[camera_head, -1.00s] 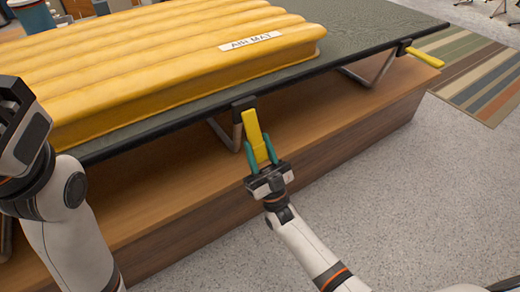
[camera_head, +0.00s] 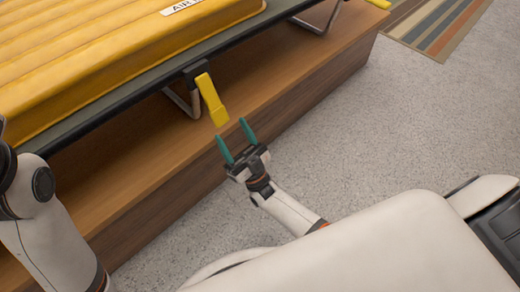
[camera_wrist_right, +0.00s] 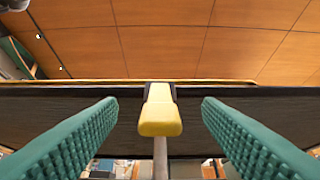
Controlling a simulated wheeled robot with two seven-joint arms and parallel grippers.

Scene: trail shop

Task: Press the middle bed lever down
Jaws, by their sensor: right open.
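The middle bed lever (camera_head: 211,99) is a yellow bar on a black bracket (camera_head: 195,74) at the bed's edge. In the head view it slants steeply downward from the bracket. My right gripper (camera_head: 233,131) is open and empty, its teal fingers just beyond the lever's free end and apart from it. In the right wrist view the lever's yellow end (camera_wrist_right: 160,120) sits centred between the two spread fingers (camera_wrist_right: 160,125), touching neither. My left arm shows at the left edge of the head view, but its gripper is out of frame.
A yellow air mat (camera_head: 90,50) lies on the dark bed (camera_head: 130,92), which stands on a wooden platform (camera_head: 290,85). Part of another yellow lever (camera_head: 379,3) shows at the top right. A striped rug (camera_head: 440,25) lies beyond; the grey floor (camera_head: 420,120) is clear.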

